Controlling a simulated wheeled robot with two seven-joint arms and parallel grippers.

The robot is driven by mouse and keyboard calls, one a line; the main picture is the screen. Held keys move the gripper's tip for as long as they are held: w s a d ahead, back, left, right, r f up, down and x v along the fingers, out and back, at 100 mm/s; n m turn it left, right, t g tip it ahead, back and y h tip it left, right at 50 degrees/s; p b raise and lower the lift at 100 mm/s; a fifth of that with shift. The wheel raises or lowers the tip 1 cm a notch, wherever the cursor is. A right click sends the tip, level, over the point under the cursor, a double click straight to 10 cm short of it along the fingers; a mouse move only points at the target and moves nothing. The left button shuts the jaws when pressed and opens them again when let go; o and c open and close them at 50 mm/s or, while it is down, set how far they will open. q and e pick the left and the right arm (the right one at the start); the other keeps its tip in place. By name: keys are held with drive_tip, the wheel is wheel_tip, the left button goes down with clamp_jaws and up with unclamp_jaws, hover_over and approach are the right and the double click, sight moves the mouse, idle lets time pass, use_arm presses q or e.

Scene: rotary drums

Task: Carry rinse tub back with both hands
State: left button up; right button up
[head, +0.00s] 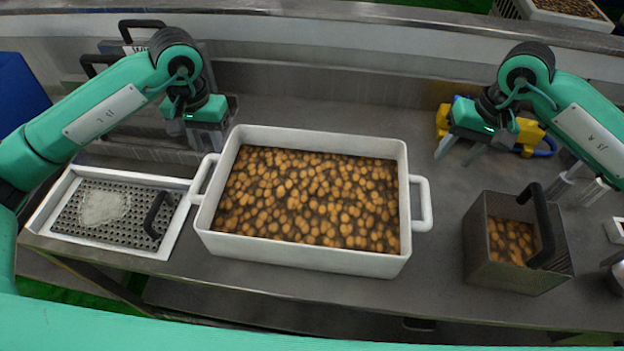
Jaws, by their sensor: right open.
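The rinse tub (300,255) is a white rectangular tub standing level on the grey counter, with many round brown pieces in it. It has a white loop handle on its left side (203,180) and another on its right side (423,203). My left gripper (208,140) is above and behind the left handle, apart from it. Its fingers show edge-on, so their gap is not clear. My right gripper (461,152) is open and empty, above and behind the right handle, with its two fingers apart.
A white tray with a perforated plate (75,222) and black handle sits left of the tub. A metal bin (490,240) with a black handle stands at the right. A yellow and blue item (530,138) lies behind my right gripper. Counter right of the tub is partly clear.

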use_arm(q)
drive_tip(key=shift+s+r, duration=0.15)
drive_tip(key=shift+s, duration=0.2)
hover_over(228, 197)
wheel_tip(228, 197, down, 14)
drive_tip(key=shift+a+r, duration=0.1)
use_arm(e)
drive_tip(key=a+f, duration=0.1)
drive_tip(key=f, duration=0.8)
drive_tip(key=a+f, duration=0.1)
drive_tip(key=f, duration=0.3)
drive_tip(key=shift+s+a+f, duration=0.1)
drive_tip(key=shift+a+f, duration=0.05)
drive_tip(key=shift+a, duration=0.2)
use_arm(q)
drive_tip(key=shift+c, duration=0.2)
use_arm(e)
drive_tip(key=shift+c, duration=0.2)
use_arm(q)
clamp_jaws()
use_arm(e)
drive_tip(key=c, duration=0.7)
clamp_jaws()
